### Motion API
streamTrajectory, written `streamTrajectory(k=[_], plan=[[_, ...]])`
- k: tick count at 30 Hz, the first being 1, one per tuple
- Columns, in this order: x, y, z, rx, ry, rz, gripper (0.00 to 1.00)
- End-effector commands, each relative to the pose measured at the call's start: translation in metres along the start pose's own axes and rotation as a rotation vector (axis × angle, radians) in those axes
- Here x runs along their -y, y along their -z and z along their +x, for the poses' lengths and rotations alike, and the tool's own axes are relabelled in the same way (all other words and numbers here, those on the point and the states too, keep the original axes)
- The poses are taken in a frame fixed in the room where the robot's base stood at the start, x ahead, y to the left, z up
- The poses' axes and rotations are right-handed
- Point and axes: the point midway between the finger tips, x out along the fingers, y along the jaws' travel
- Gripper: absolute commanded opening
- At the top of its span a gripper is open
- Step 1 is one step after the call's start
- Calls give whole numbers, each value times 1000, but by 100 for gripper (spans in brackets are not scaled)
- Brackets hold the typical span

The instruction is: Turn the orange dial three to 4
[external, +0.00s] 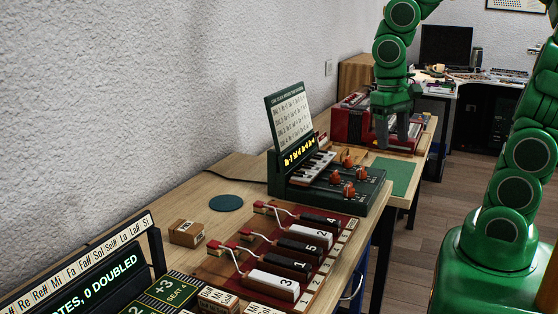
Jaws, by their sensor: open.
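The dark green console (375,192) stands on the wooden table, with several orange dials on its top panel: a back one (347,162), a left one (335,177), a right one (362,174) and a front one (349,189). I cannot tell which is dial three, and their settings are too small to read. My gripper (392,140) points down, open, with nothing seen between its fingers. It is beyond the console in the picture, in front of the red machine, and apart from the dials.
The console has a small keyboard (310,168), a yellow-lit display (300,152) and an upright card (291,122). A red board (213,268) with numbered key blocks lies nearer. A green mat (395,176) and a red machine (350,112) lie beyond. A dark green disc (226,202) is left.

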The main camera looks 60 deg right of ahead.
Motion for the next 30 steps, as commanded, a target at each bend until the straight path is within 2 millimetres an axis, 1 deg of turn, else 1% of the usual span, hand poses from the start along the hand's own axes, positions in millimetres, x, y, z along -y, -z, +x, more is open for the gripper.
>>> streamTrajectory(k=[1,5,9,12,15,18,21,26,30], plan=[[-1,16,3,-1,10,66,59],[-9,56,14,-15,32,260,59],[-22,101,29,-24,62,484,59],[-35,130,43,-27,81,646,59],[-48,153,56,-28,97,786,59],[-59,169,67,-27,109,891,59],[-65,178,74,-28,115,954,59],[-68,182,81,-29,119,982,59],[-66,183,96,-29,120,982,59]])
